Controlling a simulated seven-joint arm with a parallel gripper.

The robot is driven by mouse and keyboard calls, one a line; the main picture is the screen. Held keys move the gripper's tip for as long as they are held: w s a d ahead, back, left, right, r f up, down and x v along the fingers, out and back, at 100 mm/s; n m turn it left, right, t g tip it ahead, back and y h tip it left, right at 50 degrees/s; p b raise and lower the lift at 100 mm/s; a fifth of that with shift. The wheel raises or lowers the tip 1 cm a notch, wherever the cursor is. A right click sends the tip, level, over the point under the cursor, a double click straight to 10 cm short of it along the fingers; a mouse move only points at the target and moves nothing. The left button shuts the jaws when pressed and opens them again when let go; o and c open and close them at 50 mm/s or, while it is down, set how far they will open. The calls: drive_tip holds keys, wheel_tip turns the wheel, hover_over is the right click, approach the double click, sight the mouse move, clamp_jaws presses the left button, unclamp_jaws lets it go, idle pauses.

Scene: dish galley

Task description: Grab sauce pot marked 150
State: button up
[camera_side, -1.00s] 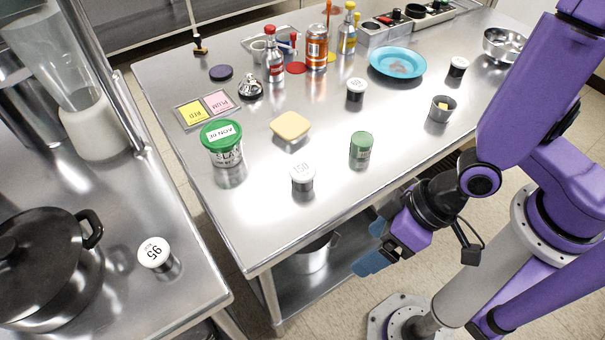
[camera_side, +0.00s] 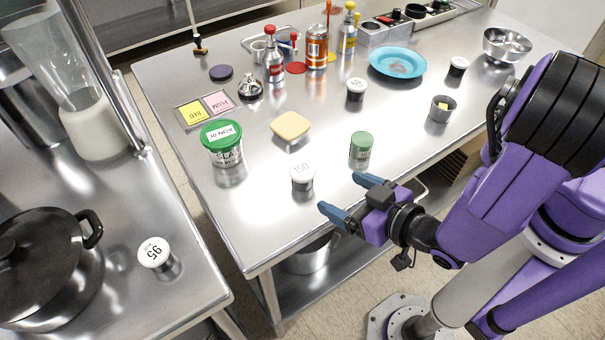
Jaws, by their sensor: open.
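The sauce pot marked 150 (camera_side: 302,178) is a small dark-sided pot with a white lid. It stands upright near the front edge of the steel table (camera_side: 265,220). My gripper (camera_side: 345,195) has blue fingers and is open and empty. Its fingertips are to the right of the pot in the picture, around the table's front edge, and apart from it. Nothing hides the pot.
A green-lidded tub (camera_side: 222,143), a yellow-topped block (camera_side: 290,128) and a green can (camera_side: 360,147) stand close to the pot. Other lidded pots include one marked 60 (camera_side: 356,89) and one marked 95 (camera_side: 155,253) on the left counter.

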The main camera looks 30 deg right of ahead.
sight(304, 175)
drive_tip(key=x, duration=1.3)
drive_tip(key=shift+w+a, duration=0.1)
drive_tip(key=shift+w, duration=0.1)
drive_tip(key=c, duration=1)
